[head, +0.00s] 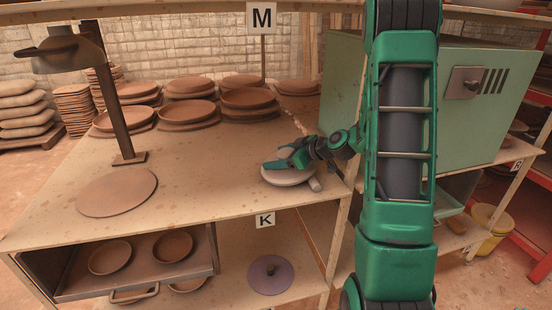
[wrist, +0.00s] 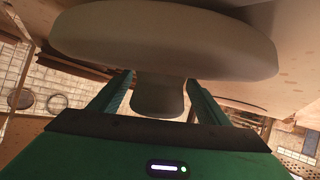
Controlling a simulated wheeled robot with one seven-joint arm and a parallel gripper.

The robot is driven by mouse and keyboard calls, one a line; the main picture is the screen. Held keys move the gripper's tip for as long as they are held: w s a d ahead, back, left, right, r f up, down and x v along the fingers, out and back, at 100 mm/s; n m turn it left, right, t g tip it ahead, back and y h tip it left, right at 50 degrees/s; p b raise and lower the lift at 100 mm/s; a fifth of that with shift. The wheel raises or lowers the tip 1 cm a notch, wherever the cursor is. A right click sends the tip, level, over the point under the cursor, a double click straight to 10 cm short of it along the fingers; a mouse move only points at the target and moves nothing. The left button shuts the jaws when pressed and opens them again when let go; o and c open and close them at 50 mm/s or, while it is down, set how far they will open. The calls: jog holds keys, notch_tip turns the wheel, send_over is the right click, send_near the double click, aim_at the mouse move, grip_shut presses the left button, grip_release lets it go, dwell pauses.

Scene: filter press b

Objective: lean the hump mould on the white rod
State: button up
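The hump mould (head: 284,180), a pale grey rounded disc, is at the right front of the upper tabletop, under my gripper (head: 290,160). In the wrist view its broad body (wrist: 165,42) fills the top, and a short grey stem (wrist: 158,97) comes toward me between the two green fingers (wrist: 159,82). The fingertips close in on both sides of the stem. Whether the mould rests on the table or is slightly raised is unclear. A short pale piece, seemingly the white rod (head: 315,184), shows at the mould's right edge; most of it is hidden.
Stacked clay plates (head: 250,99) fill the table's back. A flat clay disc (head: 117,192) and a lamp (head: 118,95) are at left. A green cabinet (head: 480,110) stands right. Below are a tray of bowls (head: 140,280) and a purple disc (head: 270,275). The table's middle is clear.

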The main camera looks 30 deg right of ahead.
jog(key=shift+s, duration=0.1)
jog(key=v, duration=1)
jog(key=shift+s+d+r, duration=0.1)
jog(key=shift+s+r, duration=0.05)
dwell(0.7)
